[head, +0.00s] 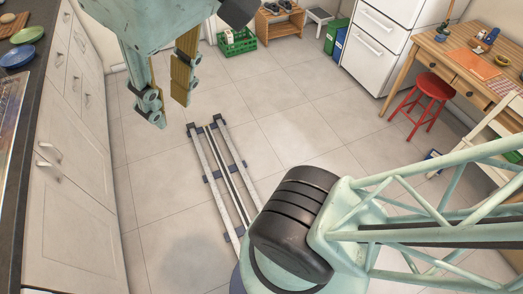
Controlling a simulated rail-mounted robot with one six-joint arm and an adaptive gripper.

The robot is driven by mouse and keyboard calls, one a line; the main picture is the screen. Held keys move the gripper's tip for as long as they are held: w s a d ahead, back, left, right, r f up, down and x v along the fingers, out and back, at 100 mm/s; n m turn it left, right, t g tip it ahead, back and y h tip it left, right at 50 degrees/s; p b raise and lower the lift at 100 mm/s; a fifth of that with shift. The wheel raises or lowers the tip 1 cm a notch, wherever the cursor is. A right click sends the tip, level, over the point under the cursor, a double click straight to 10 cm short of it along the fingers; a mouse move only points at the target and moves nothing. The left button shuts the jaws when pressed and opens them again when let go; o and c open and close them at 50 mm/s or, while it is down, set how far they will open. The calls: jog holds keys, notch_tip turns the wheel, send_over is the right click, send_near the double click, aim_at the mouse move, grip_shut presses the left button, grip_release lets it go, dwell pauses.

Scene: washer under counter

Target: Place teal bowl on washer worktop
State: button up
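My gripper (170,110) hangs at the upper left over the floor, pointing down. Its two fingers are apart, with only floor showing between them. I cannot pick out a bowl that is clearly teal. A green dish (27,35) and a blue bowl (17,56) stand on the dark counter (42,75) at the far left, to the left of my gripper. The washer and its worktop cannot be made out in this view.
White cabinets (70,170) line the left side. A floor rail (222,175) runs through the middle. A green crate (237,42) and a wooden shelf (279,23) stand at the back. A red stool (433,88) stands by the desk (455,50). The central floor is largely clear.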

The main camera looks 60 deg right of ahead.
jog(key=shift+s+f, duration=0.2)
jog(key=shift+f, duration=0.15)
jog(key=w+a+r+n+t+b, duration=0.1)
jog(key=w+a+n+t, duration=0.15)
jog(key=w, duration=2.05)
jog(key=w+a+r+n+t+b, duration=0.1)
jog(key=w+n+t, duration=0.2)
jog(key=w, duration=1.9)
jog(key=w+a+f+n+t+y, duration=0.1)
jog(key=w+a+f, duration=0.15)
jog(key=w, duration=0.45)
jog(key=w+a+f+n+t+y, duration=0.1)
jog(key=w+a+f, duration=0.15)
jog(key=w, duration=0.55)
jog(key=w+a+f+n+t+y, duration=0.1)
jog(key=w+a+f, duration=0.15)
jog(key=w, duration=0.45)
jog(key=w+a+f+n+t+y+b, duration=0.1)
jog(key=w+a+f+n+y, duration=0.2)
jog(key=w+a+f, duration=0.3)
jog(key=w+a+f+n+t+y+b, duration=0.1)
jog(key=w+a+f+n+y, duration=0.2)
jog(key=w+a+f, duration=0.4)
jog(key=shift+w+a+f+t+y, duration=0.2)
jog(key=shift+a+f+t+y, duration=0.15)
jog(key=shift+a+f, duration=2)
jog(key=shift+d+f, duration=0.6)
jog(key=shift+b+x, duration=0.35)
jog(key=shift+x, duration=3.95)
